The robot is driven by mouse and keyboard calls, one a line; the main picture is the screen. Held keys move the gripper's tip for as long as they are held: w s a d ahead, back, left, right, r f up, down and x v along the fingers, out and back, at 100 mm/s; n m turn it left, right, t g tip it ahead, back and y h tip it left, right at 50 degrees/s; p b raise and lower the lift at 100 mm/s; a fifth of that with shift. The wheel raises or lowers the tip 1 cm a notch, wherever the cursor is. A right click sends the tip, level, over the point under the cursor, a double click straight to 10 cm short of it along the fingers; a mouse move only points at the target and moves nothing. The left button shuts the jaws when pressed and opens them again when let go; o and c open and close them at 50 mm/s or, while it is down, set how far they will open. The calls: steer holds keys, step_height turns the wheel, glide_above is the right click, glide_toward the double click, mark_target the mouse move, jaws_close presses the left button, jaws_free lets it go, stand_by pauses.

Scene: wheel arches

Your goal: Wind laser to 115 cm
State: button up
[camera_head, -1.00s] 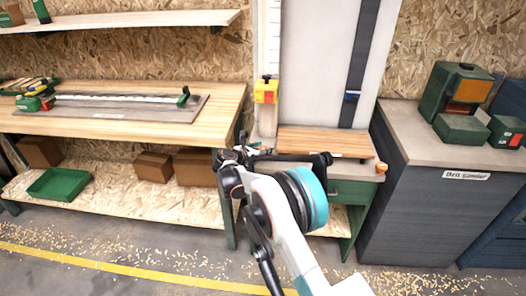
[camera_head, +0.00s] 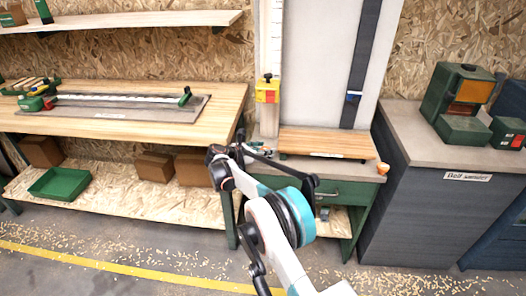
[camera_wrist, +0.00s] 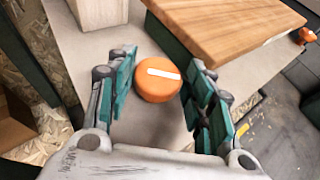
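A round orange knob (camera_wrist: 158,80) with a white stripe sits at the bench, left of the wooden board, in the wrist view. My gripper (camera_wrist: 163,66) is open, with one finger on each side of the knob. A small gap shows on the left; on the right I cannot tell whether the finger touches. In the head view the arm's end hides the knob. A yellow and red carriage (camera_head: 267,94), probably the laser, sits on the upright white scale (camera_head: 272,40). The scale's figures are too small to read.
A wooden board (camera_head: 325,143) lies on the grey bench, with a small orange item (camera_head: 383,169) at its right. A dark upright strip (camera_head: 362,55) carries a blue slider (camera_head: 352,97). A green machine (camera_head: 461,95) stands on the right cabinet. A workbench (camera_head: 90,124) stands left.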

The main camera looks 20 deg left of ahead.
steer(key=shift+s+r, duration=0.1)
steer(key=v, duration=1.1)
steer(key=shift+s+a, duration=0.25)
steer(key=shift+s, duration=0.1)
